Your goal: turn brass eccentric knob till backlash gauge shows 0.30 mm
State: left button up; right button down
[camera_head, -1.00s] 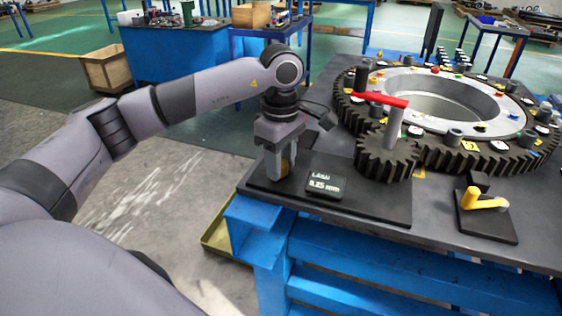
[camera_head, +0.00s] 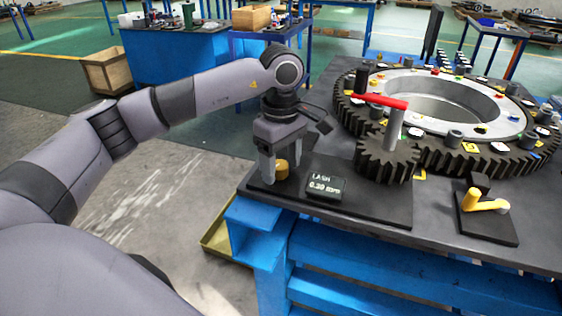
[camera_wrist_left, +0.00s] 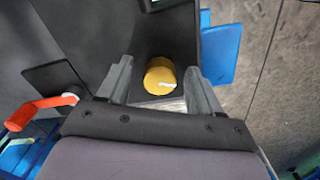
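The brass knob (camera_head: 281,169) is a short round cylinder near the left end of the black base plate (camera_head: 375,212). In the left wrist view the knob (camera_wrist_left: 160,76) has a white mark on its side. My left gripper (camera_head: 283,172) points down over it. Its fingers (camera_wrist_left: 158,66) stand one on each side, with visible gaps to the knob, so it is open and empty. The backlash gauge (camera_head: 326,186) is a small dark display right of the knob and reads 0.30 mm. My right gripper is not in view.
A small pinion (camera_head: 387,158) with a red crank handle (camera_head: 380,101) stands right of the gauge, meshing with a large ring gear (camera_head: 450,152). A yellow lever (camera_head: 484,203) sits on a black plate at right. The table edge runs close by the knob.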

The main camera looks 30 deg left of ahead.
aim_at(281, 165)
pick_arm(q)
jog(key=shift+r, duration=3.6)
jog(key=shift+f, duration=0.1)
